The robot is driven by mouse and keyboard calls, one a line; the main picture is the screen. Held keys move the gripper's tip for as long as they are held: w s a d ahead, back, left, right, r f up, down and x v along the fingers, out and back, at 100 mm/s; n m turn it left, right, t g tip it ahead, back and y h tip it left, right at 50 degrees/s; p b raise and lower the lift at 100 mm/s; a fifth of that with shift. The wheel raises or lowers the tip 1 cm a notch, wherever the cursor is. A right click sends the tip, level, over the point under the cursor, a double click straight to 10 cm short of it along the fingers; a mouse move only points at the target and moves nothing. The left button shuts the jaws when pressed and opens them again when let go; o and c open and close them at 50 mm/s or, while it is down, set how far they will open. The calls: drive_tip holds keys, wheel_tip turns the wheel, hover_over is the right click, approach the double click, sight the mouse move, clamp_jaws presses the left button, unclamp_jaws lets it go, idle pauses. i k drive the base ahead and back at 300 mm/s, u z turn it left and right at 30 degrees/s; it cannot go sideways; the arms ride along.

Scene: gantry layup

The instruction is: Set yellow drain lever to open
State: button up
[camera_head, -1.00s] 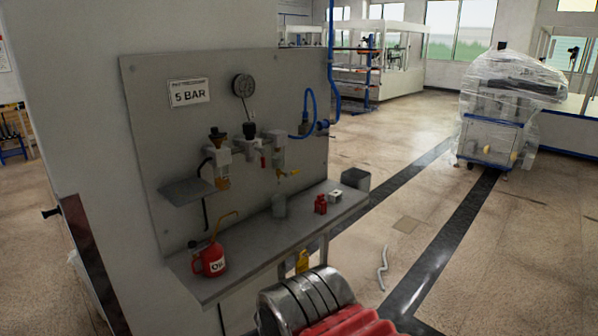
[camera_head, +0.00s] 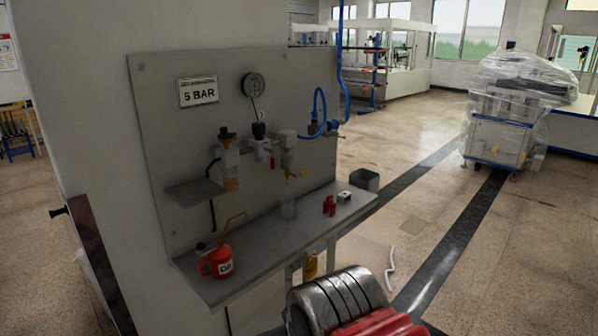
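The small yellow drain lever (camera_head: 304,173) sticks out to the right under the right-hand unit (camera_head: 286,140) of the air-treatment set on the grey wall panel (camera_head: 160,120). It looks near level, slightly raised at its tip; its exact setting is too small to tell. A clear cup (camera_head: 288,207) stands on the shelf below it. My gripper is not in view. A ribbed metal and red part, which seems to be my arm, shows at the bottom right of centre, well below and apart from the lever.
The grey shelf (camera_head: 262,248) holds a red oil can (camera_head: 217,262), small red parts (camera_head: 329,205) and a metal block (camera_head: 344,197). A grey bin (camera_head: 365,180) stands at its right end. A blue hose (camera_head: 320,108) hangs at the panel's right. Open floor lies right.

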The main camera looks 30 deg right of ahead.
sight(297, 176)
drive_tip(key=u, duration=0.05)
drive_tip(key=i, duration=0.95)
drive_tip(key=z, duration=0.05)
